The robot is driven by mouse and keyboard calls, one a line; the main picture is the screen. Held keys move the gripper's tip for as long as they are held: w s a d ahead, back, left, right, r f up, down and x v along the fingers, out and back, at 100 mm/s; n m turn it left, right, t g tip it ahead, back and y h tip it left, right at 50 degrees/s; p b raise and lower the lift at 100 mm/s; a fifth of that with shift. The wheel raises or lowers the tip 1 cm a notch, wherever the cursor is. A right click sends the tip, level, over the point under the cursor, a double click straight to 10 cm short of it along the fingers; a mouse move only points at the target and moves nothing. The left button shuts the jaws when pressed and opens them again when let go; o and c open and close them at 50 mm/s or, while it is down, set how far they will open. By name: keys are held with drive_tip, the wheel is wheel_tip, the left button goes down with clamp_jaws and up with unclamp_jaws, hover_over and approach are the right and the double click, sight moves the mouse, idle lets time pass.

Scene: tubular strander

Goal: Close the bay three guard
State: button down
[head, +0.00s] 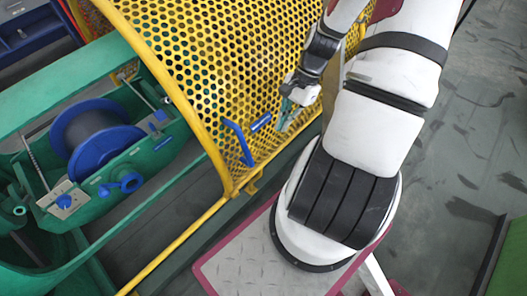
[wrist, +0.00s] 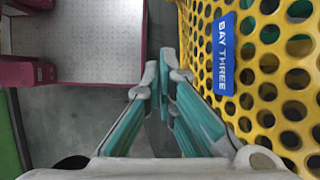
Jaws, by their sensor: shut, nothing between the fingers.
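The bay three guard (head: 205,45) is a curved yellow perforated cover filling the top middle of the head view. Its lower edge comes down near a yellow rail. A blue bar handle (head: 239,143) stands out near its lower left corner, beside a small blue label. In the wrist view the guard (wrist: 265,75) fills the right side, and its blue label (wrist: 222,52) reads "BAY THREE". My gripper (head: 287,110) is shut and empty, close in front of the guard, right of the handle. In the wrist view my fingers (wrist: 164,78) have teal pads; the handle is not in view there.
Left of the guard, an open green cradle (head: 150,160) holds a blue spool (head: 95,130). A yellow rail (head: 175,245) runs along the machine's front. A grey platform with a dark red edge (head: 235,262) lies below my arm.

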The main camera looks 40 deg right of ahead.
drive_tip(key=a+f, duration=0.8)
drive_tip(key=shift+s+a+f+p, duration=0.15)
drive_tip(key=shift+f+p, duration=0.05)
drive_tip(key=shift+p, duration=0.2)
idle(0.3)
